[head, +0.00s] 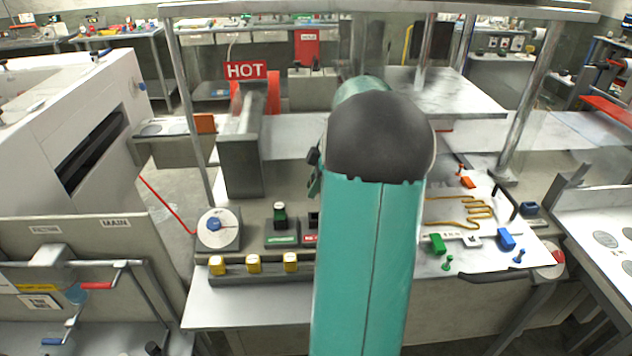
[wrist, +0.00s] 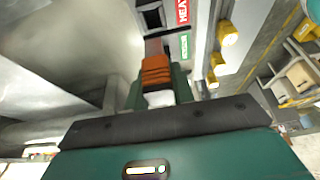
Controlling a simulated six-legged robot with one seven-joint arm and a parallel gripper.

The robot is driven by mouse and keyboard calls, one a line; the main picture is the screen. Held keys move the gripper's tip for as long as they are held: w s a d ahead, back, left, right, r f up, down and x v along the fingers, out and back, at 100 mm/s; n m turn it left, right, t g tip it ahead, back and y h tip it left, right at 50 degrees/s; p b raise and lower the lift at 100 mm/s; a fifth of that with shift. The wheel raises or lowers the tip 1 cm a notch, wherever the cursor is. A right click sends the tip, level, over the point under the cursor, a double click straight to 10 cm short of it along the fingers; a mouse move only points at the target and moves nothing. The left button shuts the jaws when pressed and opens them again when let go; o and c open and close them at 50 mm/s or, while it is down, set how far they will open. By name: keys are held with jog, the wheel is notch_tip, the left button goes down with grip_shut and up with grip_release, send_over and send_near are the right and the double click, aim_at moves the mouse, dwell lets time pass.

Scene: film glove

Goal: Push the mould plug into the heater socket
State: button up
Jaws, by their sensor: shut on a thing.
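The mould plug (wrist: 156,72), an orange ribbed body with a greyish front, sits between the green fingers of my gripper (wrist: 159,88) in the wrist view. My gripper is shut on it. The heater socket (wrist: 150,16) is a dark opening beside a red label at the top of the wrist view, apart from the plug in the picture. In the head view the socket (head: 313,219) shows partly, just left of my teal arm, which hides the rest. The plug cannot be made out in the head view.
A green-labelled block (head: 281,239) stands left of the socket. Yellow knobs (head: 253,263) line the bench front, with a blue-centred dial (head: 216,228) behind. A grey post (head: 240,160) under a red HOT sign (head: 246,70) rises at the back left. A panel with coloured pieces (head: 460,212) lies right.

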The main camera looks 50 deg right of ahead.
jog(key=shift+f, duration=2.6)
jog(key=shift+f, duration=1.45)
jog(key=o, duration=1.1)
jog(key=v, duration=1.3)
jog(key=shift+s+d+r, duration=0.1)
jog(key=shift+d+r, duration=0.05)
jog(key=shift+r, duration=0.15)
